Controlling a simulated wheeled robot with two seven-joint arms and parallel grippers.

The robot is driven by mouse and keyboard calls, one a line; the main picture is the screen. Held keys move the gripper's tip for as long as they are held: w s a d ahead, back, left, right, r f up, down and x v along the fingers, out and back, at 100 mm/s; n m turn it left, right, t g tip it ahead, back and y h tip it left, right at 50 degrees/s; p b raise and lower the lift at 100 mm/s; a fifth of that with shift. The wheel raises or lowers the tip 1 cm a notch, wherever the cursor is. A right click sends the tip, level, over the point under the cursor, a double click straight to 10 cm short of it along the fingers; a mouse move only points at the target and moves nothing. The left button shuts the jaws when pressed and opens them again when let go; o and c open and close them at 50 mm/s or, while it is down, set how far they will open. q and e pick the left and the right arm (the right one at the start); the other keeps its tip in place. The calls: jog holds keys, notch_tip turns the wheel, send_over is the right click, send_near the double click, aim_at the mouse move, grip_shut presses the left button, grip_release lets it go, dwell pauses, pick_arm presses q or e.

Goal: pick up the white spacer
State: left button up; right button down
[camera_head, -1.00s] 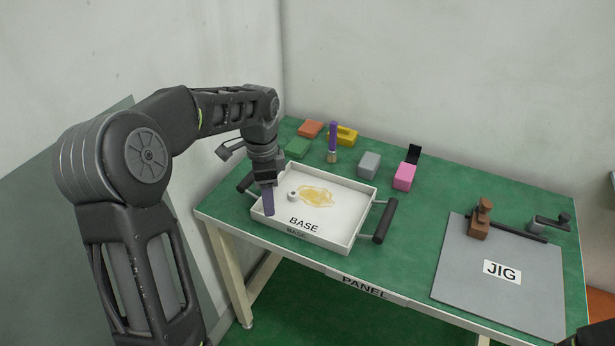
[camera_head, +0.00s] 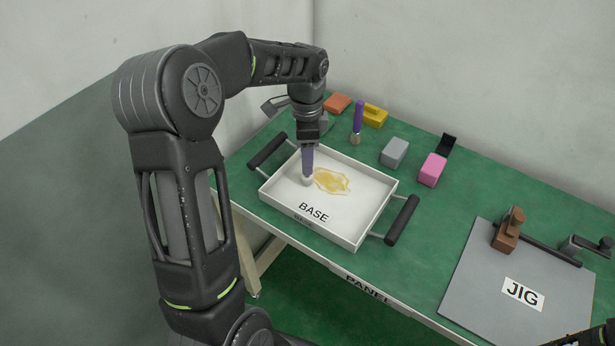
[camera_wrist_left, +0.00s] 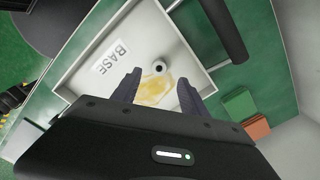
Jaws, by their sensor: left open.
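The white spacer (camera_wrist_left: 159,67) is a small ring with a dark hole. It stands in the white tray marked BASE (camera_head: 287,204), beside a yellowish stain (camera_head: 331,181). My left gripper (camera_head: 308,172) points down over the tray with its purple-grey fingers right at the spacer, which is partly covered in the head view (camera_head: 307,182). In the left wrist view the gripper (camera_wrist_left: 157,91) is open, and the spacer shows in line with the gap between the fingertips. I cannot tell whether a finger touches it. My right gripper is not clearly seen.
The tray has a raised rim and dark handles (camera_head: 402,220). Behind it stand a purple-handled brush (camera_head: 357,121), a grey block (camera_head: 394,152), a pink block (camera_head: 432,169), a yellow block (camera_head: 374,115) and an orange block (camera_head: 337,103). The JIG plate (camera_head: 490,285) lies at right.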

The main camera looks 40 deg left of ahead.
aim_at(307, 178)
pick_arm(q)
jog(key=shift+f, duration=0.35)
jog(key=shift+s+a+f, duration=0.1)
jog(key=shift+s+f, duration=0.05)
jog(key=shift+f, duration=2.45)
grip_shut()
